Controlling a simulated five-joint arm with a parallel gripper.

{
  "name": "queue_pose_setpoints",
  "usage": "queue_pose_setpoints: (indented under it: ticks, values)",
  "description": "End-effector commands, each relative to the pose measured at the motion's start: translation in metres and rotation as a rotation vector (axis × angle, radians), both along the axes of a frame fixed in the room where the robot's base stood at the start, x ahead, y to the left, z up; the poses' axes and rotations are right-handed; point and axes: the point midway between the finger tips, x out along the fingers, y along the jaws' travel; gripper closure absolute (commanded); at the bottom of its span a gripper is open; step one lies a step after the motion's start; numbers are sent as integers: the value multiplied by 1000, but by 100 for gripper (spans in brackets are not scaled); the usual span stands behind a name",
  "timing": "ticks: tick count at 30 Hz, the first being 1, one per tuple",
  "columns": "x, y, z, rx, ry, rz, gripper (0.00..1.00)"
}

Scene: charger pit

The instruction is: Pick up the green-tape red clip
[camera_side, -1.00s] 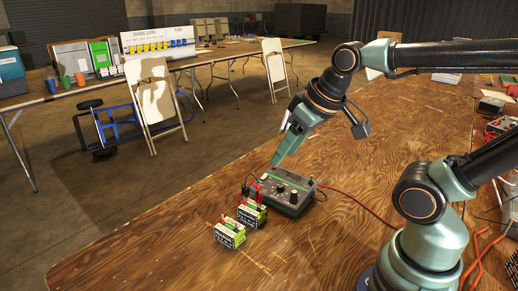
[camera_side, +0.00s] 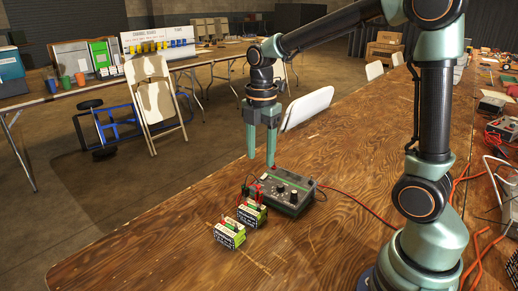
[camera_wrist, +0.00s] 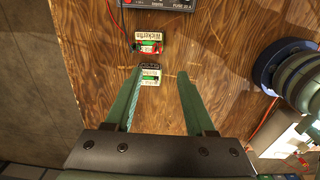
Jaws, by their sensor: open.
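Small red clips (camera_side: 257,189) show in the side view beside the charger box and the rear battery, but they are too small to tell which carries green tape. In the wrist view, red parts (camera_wrist: 158,48) and a green patch show at the farther battery. My gripper (camera_side: 261,161) points down, open and empty, above and behind the clips and apart from them. In the wrist view, my gripper's fingers (camera_wrist: 160,73) stand wide apart, with the nearer battery (camera_wrist: 150,77) seen between them.
The grey charger box (camera_side: 282,190) sits to the right of the clips, with a red cable running right. Two batteries, a rear one (camera_side: 252,213) and a front one (camera_side: 229,235), stand close in front. The wooden table (camera_side: 170,240) is clear to the left.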

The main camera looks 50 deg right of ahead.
Motion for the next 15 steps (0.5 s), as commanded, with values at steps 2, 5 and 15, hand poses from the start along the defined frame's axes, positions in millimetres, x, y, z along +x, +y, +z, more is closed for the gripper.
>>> queue_pose_setpoints:
  ticks: [2, 5, 15]
  values:
    - [2, -1, -4, 0, 13, 41, 45]
    - [3, -1, -12, 1, 19, 60, 45]
    - [3, -1, -65, 1, 20, 59, 45]
